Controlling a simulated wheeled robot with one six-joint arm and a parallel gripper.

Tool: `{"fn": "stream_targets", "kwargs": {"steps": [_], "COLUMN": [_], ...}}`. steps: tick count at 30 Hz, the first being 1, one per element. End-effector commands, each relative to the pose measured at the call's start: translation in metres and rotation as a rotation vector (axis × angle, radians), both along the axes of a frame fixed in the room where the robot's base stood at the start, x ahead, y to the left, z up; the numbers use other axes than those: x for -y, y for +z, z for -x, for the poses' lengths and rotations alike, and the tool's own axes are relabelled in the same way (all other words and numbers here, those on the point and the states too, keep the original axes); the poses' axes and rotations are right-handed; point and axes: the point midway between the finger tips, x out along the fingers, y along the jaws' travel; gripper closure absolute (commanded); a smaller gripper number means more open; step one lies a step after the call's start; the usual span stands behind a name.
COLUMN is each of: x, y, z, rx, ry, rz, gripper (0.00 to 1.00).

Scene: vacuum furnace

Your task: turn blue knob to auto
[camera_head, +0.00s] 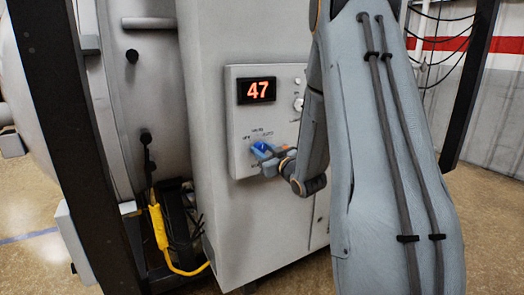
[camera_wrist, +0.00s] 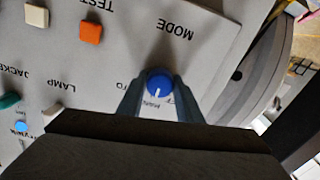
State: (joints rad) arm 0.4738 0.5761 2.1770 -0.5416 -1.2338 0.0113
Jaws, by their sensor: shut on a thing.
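The blue knob (camera_head: 262,147) sits low on the control panel's face in the head view. In the wrist view, the blue knob (camera_wrist: 159,80) is under the upside-down word MODE. Its white pointer line aims down in the picture, toward a partly hidden label that seems to begin with MAN. Letters "TO" show just left of the left finger, the rest of that label being covered. My gripper (camera_wrist: 159,88) is shut on the knob, one finger on each side. In the head view my gripper (camera_head: 272,158) reaches the knob from the right.
The panel (camera_head: 240,115) carries a red 47 display (camera_head: 257,90) and a pale control (camera_head: 298,104). The wrist view shows an orange button (camera_wrist: 90,32) and a white button (camera_wrist: 37,14). A yellow cable (camera_head: 158,228) hangs left of the cabinet, and a dark post (camera_head: 75,150) stands further left.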

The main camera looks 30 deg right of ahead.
Motion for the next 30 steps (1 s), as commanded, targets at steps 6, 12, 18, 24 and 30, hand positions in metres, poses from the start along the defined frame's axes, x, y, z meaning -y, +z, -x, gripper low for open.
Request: {"fn": "stream_targets", "kwargs": {"steps": [6,12,18,24,30], "x": [0.0002,0.0003,0.0002,0.0002,0.0002], "y": [0.0001,0.0002,-0.0002,-0.0001,-0.0001], "z": [0.0002,0.0003,0.0004,0.0005,0.0005], "rx": [-0.004,-0.008,-0.016,-0.022,-0.026], "ry": [0.000,0.000,0.000,0.000,0.000], "rz": [-0.074,-0.218,-0.400,-0.575,-0.718], "gripper": [0.90,0.90,0.90,0.90,0.90]}}
